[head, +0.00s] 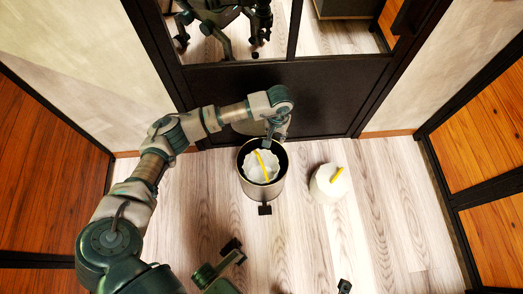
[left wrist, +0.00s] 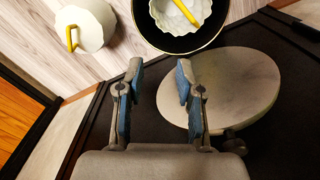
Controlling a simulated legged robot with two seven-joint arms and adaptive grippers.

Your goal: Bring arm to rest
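My left arm reaches in from the left in the head view, bent over toward the door. Its gripper (head: 277,134) hangs at the far rim of a round metal bin (head: 263,191). In the left wrist view the left gripper (left wrist: 158,82) is open, with nothing between its blue-padded fingers. The bin (left wrist: 143,25) shows beyond the fingertips, and its round lid (left wrist: 245,88) stands open beside the fingers. Whether a finger touches the lid I cannot tell. My right gripper is not in view.
A white bag (head: 262,171) with a yellow tie sits in the bin. Another white bag (head: 327,187) with a yellow tie stands on the floor to its right. A dark framed door (head: 315,98) is close behind. The pale wooden floor (head: 390,220) at right is clear.

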